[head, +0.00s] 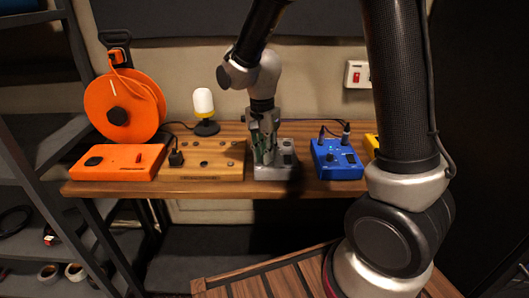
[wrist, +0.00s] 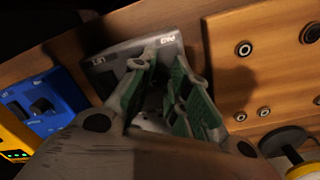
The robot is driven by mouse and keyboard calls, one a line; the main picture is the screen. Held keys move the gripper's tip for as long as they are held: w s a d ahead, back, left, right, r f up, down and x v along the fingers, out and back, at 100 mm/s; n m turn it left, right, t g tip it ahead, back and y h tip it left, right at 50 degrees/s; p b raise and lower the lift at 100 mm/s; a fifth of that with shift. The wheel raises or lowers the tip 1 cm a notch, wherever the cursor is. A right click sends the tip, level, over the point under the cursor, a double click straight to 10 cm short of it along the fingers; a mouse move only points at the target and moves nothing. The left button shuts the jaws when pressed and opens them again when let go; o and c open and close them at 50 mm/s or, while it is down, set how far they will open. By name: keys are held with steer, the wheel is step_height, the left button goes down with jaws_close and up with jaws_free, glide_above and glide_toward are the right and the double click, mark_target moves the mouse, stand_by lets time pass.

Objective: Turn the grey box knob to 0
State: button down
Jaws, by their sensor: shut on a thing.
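The grey box (head: 286,172) stands on the desk between the wooden box and the blue box. In the wrist view its top (wrist: 104,74) shows labels that seem to read CUT and PAD. My gripper (head: 263,158) points down over the left part of the grey box, its fingers close to the top. In the wrist view my gripper (wrist: 166,66) has its green-padded fingers at the box, with a gap between them. It is shut on what I take to be the knob. The fingers hide the knob, so its pointer and setting cannot be read.
The wooden box (head: 217,165) is close on the left, the blue box (head: 337,160) on the right with plugs standing up. An orange box (head: 118,162), an orange cable reel (head: 126,106) and a small lamp (head: 204,108) are further left. A strip of desk (head: 200,189) is bare in front.

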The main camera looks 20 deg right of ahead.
steer(key=shift+n, duration=0.3)
steer(key=n, duration=0.3)
steer(key=shift+n, duration=0.3)
steer(key=n, duration=0.4)
steer(key=shift+n, duration=0.3)
steer(key=n, duration=0.4)
steer(key=shift+s+n+t, duration=0.1)
steer(key=shift+n+t, duration=0.2)
steer(key=shift+d+n, duration=0.1)
steer(key=shift+n, duration=2.2)
steer(key=c, duration=1.3)
jaws_free()
steer(key=shift+c, duration=0.2)
